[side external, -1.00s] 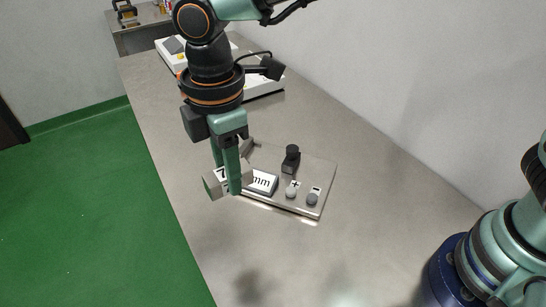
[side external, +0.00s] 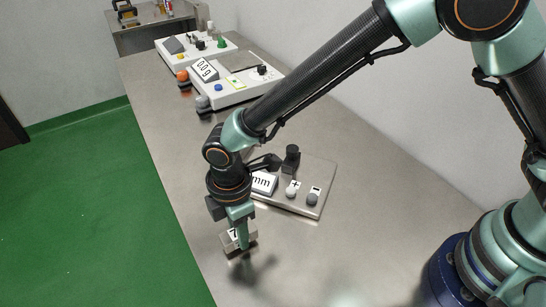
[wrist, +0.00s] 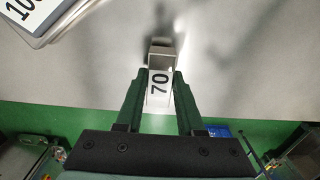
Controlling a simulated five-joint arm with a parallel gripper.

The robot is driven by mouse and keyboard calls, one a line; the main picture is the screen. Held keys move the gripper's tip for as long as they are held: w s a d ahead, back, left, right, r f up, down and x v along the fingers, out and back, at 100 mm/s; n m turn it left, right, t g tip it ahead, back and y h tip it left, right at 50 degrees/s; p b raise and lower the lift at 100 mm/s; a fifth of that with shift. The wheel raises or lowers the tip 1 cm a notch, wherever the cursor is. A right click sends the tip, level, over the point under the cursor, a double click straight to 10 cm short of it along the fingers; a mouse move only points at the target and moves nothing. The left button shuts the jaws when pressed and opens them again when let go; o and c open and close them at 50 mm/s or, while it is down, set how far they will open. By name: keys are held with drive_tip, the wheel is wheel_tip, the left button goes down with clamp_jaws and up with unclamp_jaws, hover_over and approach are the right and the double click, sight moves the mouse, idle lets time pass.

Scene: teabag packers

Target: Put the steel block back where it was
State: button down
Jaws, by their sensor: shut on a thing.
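The steel block (side external: 250,238) is a small grey block with a white label. In the wrist view, the label on the block (wrist: 161,88) reads 70. My gripper (side external: 238,240) points down and is shut on the block. In the wrist view, the two green fingers of my gripper (wrist: 161,76) press its sides. The block is over the bare bench (side external: 310,260), in front of the gauge plate and close to the bench's left edge. A shadow lies just below it; I cannot tell whether it touches the bench.
The gauge plate (side external: 325,180) has an mm display (side external: 263,183), a black post (side external: 292,158) and plus and minus buttons. Its corner shows in the wrist view (wrist: 50,34). White instruments (side external: 240,96) stand farther back. The bench drops off to a green floor (side external: 80,210) at left.

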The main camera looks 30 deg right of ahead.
drive_tip(key=shift+f, duration=0.55)
drive_tip(key=shift+f, duration=0.1)
drive_tip(key=c, duration=0.5)
unclamp_jaws()
